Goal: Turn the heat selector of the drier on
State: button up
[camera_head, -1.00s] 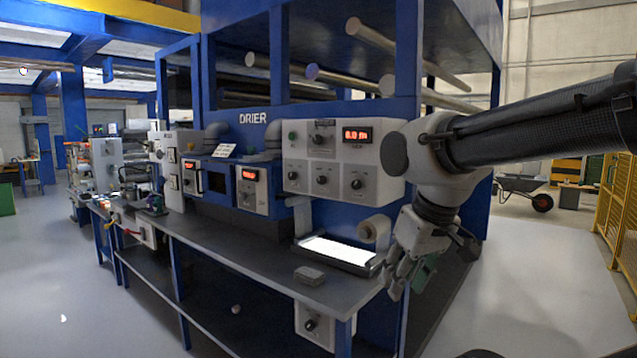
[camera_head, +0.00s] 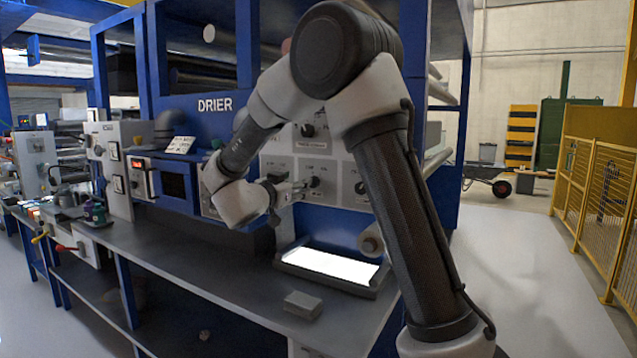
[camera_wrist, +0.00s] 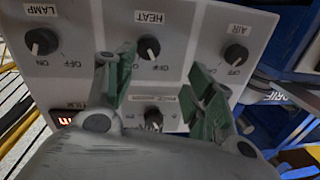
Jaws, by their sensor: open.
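The heat selector (camera_wrist: 148,47) is a black round knob on a light grey panel, under the label HEAT in the wrist view. The ON/OFF marks sit below it, and its exact setting is hard to read. In the head view the panel's middle lower-row knob (camera_head: 314,182) shows just right of my gripper (camera_head: 292,190). In the wrist view my gripper (camera_wrist: 162,60) is open, with green-padded fingers spread on either side below the heat selector. It appears empty, and I cannot tell whether it touches the panel.
The lamp knob (camera_wrist: 42,41) and air knob (camera_wrist: 235,54) flank the heat selector. Another knob (camera_wrist: 153,118) sits between the finger bases. Below the panel in the head view are a lit tray (camera_head: 330,265) and a grey block (camera_head: 303,304) on the bench (camera_head: 215,275).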

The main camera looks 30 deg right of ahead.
aim_at(314, 182)
jog(key=w+d+f+g+h, duration=0.1)
jog(key=w+d, duration=0.2)
jog(key=d, duration=0.4)
jog(key=shift+w+m, duration=0.3)
jog(key=shift+m, duration=0.1)
jog(key=shift+g, duration=0.3)
jog(key=c, duration=1)
